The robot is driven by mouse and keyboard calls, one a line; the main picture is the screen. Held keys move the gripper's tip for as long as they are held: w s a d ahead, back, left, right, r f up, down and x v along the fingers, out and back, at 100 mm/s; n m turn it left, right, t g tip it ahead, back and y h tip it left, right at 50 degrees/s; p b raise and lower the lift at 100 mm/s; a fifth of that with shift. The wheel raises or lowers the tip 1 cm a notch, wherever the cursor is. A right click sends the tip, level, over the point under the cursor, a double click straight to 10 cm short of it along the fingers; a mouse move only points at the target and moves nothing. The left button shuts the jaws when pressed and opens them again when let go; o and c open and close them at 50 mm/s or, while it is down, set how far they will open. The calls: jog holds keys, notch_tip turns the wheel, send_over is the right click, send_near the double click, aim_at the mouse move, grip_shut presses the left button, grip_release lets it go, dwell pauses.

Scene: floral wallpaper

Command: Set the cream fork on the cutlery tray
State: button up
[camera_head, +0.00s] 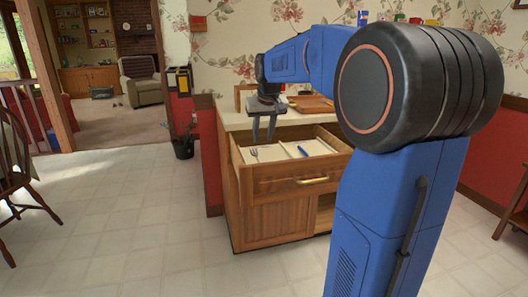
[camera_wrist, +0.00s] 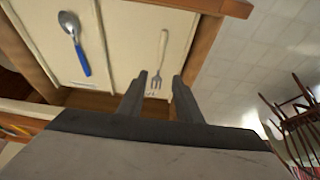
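The cream fork (camera_wrist: 161,58) lies in an open wooden drawer, its cream handle pointing away from my gripper and its metal tines toward it in the wrist view. In the head view the fork (camera_head: 254,153) shows small at the drawer's left side. My gripper (camera_head: 263,138) hangs fingers down above the drawer's back part. In the wrist view my gripper (camera_wrist: 158,84) is open and empty, the tines appearing between its fingertips. A flat wooden tray-like thing (camera_head: 312,103) is on the counter, partly hidden by my arm; I cannot tell surely if it is the cutlery tray.
A blue-handled spoon (camera_wrist: 76,42) lies in the drawer's other compartment, across a thin divider (camera_wrist: 103,45). The drawer (camera_head: 290,185) sticks out from a wooden cabinet (camera_head: 270,218). Open tiled floor lies to the left, with a dark chair (camera_head: 18,165) at the far left.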

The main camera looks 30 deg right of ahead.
jog(key=shift+n, duration=0.4)
jog(key=s+a, duration=0.2)
jog(key=s, duration=0.1)
jog(key=s+a, duration=0.2)
jog(key=s, duration=0.1)
jog(key=s+a, duration=0.2)
jog(key=s, duration=0.1)
jog(key=shift+a+f, duration=0.3)
jog(key=shift+f, duration=0.1)
jog(key=s+a+f, duration=0.3)
jog(key=s+f, duration=0.1)
jog(key=s, duration=0.4)
jog(key=s+a+f+n, duration=0.1)
jog(key=s+a+f, duration=0.3)
jog(key=s, duration=0.5)
jog(key=s+a+f+n+y, duration=0.1)
jog(key=s+a+f, duration=0.2)
jog(key=s+f, duration=0.3)
jog(key=s, duration=0.3)
jog(key=shift+s+a, duration=0.2)
jog(key=shift+a, duration=0.15)
